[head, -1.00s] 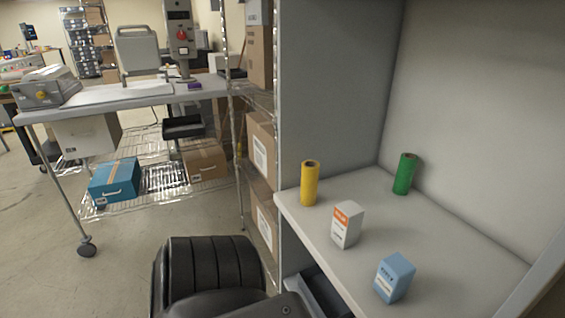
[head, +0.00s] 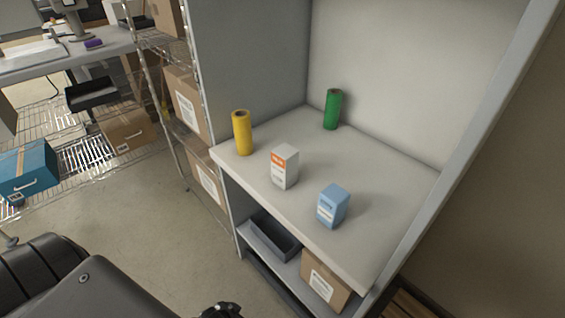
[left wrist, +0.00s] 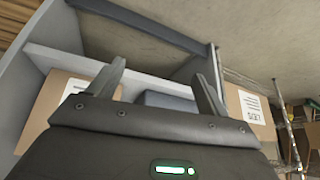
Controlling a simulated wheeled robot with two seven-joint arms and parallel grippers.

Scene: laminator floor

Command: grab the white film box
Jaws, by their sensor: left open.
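The white film box (head: 285,167) with an orange patch stands upright on the shelf top (head: 385,172), between a yellow roll (head: 242,133) and a blue box (head: 333,206). It does not show in the left wrist view. My left gripper (left wrist: 158,72) is open and empty in the left wrist view, its two fingers apart, facing the lower part of the shelf unit. In the head view my dark arm is at the lower left, well apart from the white box. My right gripper is not in view.
A green roll (head: 332,109) stands at the back of the shelf top. Below are a grey bin (head: 270,236) and a cardboard box (head: 327,279). A grey side panel bounds the shelf on the right. A wire rack with cartons (head: 188,103) stands left. The floor in front is clear.

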